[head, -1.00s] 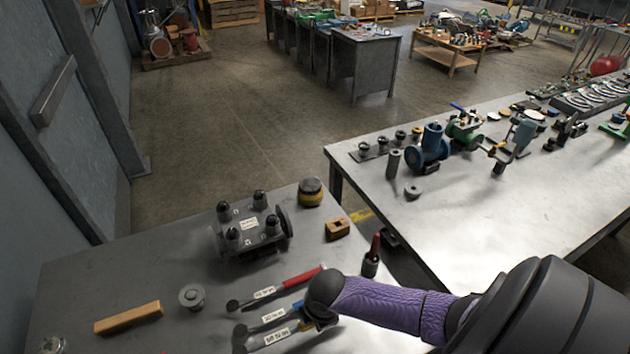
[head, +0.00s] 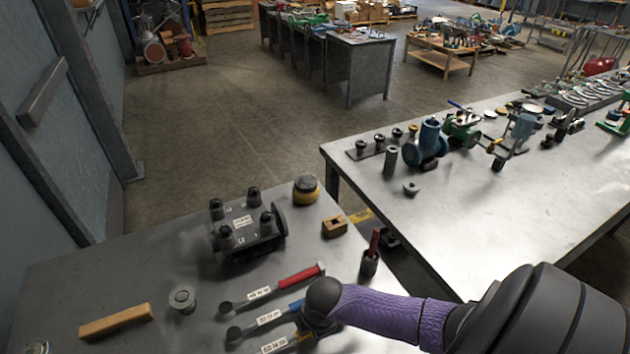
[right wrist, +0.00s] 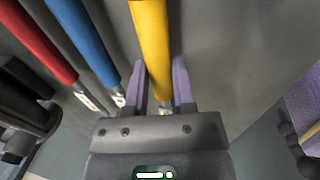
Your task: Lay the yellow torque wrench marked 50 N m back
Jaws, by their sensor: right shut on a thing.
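The yellow torque wrench (head: 298,338) lies at the bottom of the head view, its white label partly cut by the frame edge. My right gripper (head: 310,325) is shut on it. In the right wrist view the yellow handle (right wrist: 151,45) passes between the two purple fingers (right wrist: 160,90). I cannot tell whether the wrench touches the bench. A blue torque wrench (head: 290,307) and a red torque wrench (head: 298,277) lie beside it, roughly parallel; the blue (right wrist: 85,40) and red (right wrist: 35,38) handles also show in the wrist view.
The grey bench (head: 150,270) also holds a black block with several knobs (head: 245,228), a yellow-and-black round part (head: 306,189), a wooden block (head: 334,226), a red-handled tool in a dark holder (head: 370,262), a round grey part (head: 182,299) and a wooden bar (head: 116,321).

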